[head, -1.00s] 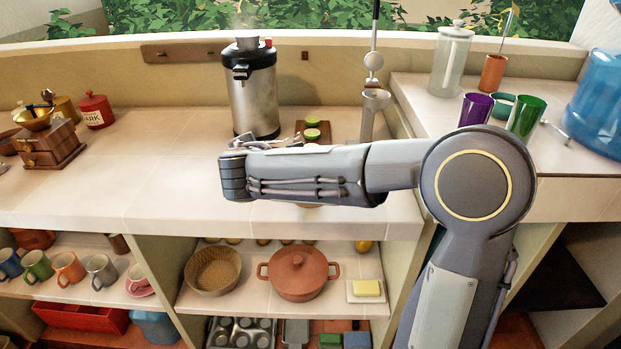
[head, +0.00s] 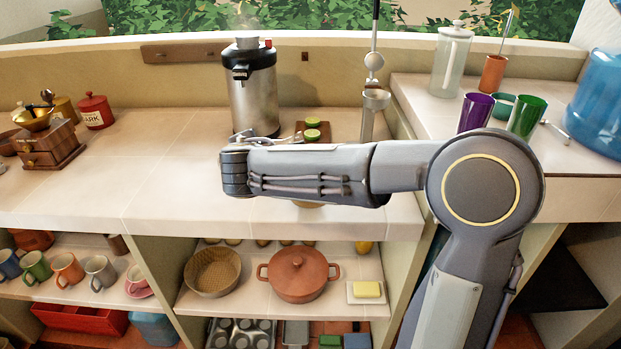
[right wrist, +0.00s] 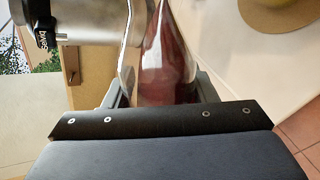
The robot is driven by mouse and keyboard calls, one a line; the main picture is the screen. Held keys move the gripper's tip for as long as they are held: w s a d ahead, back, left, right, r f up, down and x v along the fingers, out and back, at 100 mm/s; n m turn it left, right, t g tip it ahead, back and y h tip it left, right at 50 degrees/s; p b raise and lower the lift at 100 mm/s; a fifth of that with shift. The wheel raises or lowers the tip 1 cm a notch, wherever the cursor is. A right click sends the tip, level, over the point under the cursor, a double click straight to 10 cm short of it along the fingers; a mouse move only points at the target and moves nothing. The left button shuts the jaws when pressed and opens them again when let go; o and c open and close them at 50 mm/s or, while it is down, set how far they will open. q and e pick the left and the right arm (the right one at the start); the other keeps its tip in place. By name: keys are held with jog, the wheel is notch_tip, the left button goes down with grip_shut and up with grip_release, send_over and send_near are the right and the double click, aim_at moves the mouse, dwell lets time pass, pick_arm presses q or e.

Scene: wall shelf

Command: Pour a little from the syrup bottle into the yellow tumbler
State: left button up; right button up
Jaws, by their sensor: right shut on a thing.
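The syrup bottle (right wrist: 168,62), dark red-brown glass, stands between the fingers of my right gripper (right wrist: 160,92) in the right wrist view. The gripper is shut on it. The bottle's neck points to the top of that view, and its lower part is hidden by the gripper body. In the head view my right forearm crosses the counter and hides the bottle and most of the gripper. I cannot make out the yellow tumbler; a purple tumbler (head: 475,113) and a green tumbler (head: 525,118) stand on the right counter. My left gripper is not in view.
A steel urn (head: 253,95) stands close behind the gripper; its side (right wrist: 95,20) also shows in the right wrist view. A board with cut limes (head: 312,128) lies beyond my forearm. A tan round thing (right wrist: 280,14) is partly visible. The counter's left-middle (head: 160,160) is clear.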

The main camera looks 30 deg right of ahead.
jog(key=shift+a+r+m+y+b, duration=0.1)
jog(key=shift+r+m+y+b, duration=0.35)
jog(key=shift+r, duration=0.3)
dwell(1.1)
jog(key=shift+b, duration=0.75)
dwell(1.7)
jog(key=shift+r, duration=0.15)
dwell(0.5)
jog(key=shift+r+n+h+p, duration=0.2)
jog(key=shift+n+h+p, duration=0.05)
jog(key=shift+p, duration=0.15)
jog(key=shift+n+h, duration=0.4)
jog(key=shift+d, duration=0.25)
